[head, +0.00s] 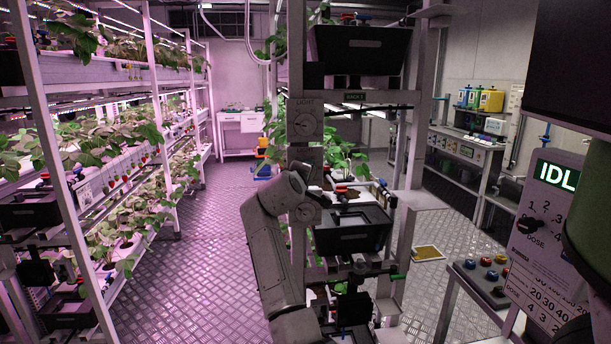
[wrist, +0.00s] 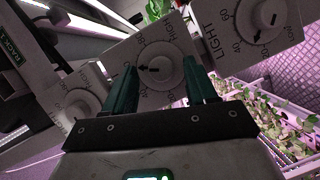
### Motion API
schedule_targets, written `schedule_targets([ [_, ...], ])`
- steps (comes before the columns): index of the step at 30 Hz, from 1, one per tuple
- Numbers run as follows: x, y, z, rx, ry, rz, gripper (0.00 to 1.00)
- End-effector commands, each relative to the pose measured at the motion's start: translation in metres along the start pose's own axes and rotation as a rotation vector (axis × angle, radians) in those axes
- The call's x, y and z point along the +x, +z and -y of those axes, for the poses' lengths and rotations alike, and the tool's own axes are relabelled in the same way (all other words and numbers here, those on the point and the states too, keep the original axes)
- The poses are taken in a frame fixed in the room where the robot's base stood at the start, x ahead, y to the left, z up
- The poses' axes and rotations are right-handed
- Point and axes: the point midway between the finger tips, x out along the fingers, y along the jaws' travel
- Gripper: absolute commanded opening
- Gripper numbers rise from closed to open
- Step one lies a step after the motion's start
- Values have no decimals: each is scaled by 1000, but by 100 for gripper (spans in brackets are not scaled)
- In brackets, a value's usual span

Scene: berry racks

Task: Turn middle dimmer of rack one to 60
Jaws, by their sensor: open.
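In the wrist view, the middle dimmer (wrist: 160,71) is a round pale knob on a grey plate with printed numbers. Its black pointer points left in the picture; the exact setting is hard to read. My gripper (wrist: 159,78) is open, with one teal finger on either side of this knob. I cannot tell whether the fingers touch it. A second dial (wrist: 83,101) is at the left and a third dial (wrist: 268,14) under the word LIGHT at the upper right. In the head view, my arm hides the middle dimmer; the upper dial (head: 306,124) shows above it.
The RACK 1 sign (head: 354,96) is beside the upper dial. Black crates (head: 352,232) stand on the rack to the right of my arm. Planted shelves (head: 100,180) line the left, with open metal floor (head: 195,225) between. A control panel (head: 545,245) is at the right.

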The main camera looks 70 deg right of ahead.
Motion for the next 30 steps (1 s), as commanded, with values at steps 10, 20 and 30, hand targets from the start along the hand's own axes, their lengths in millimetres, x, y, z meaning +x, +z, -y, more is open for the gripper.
schedule_targets([
  [10,-63,0,2,1,1,-2,57],
  [20,-96,1,0,1,0,0,57],
  [30,-97,1,0,1,0,1,57],
])
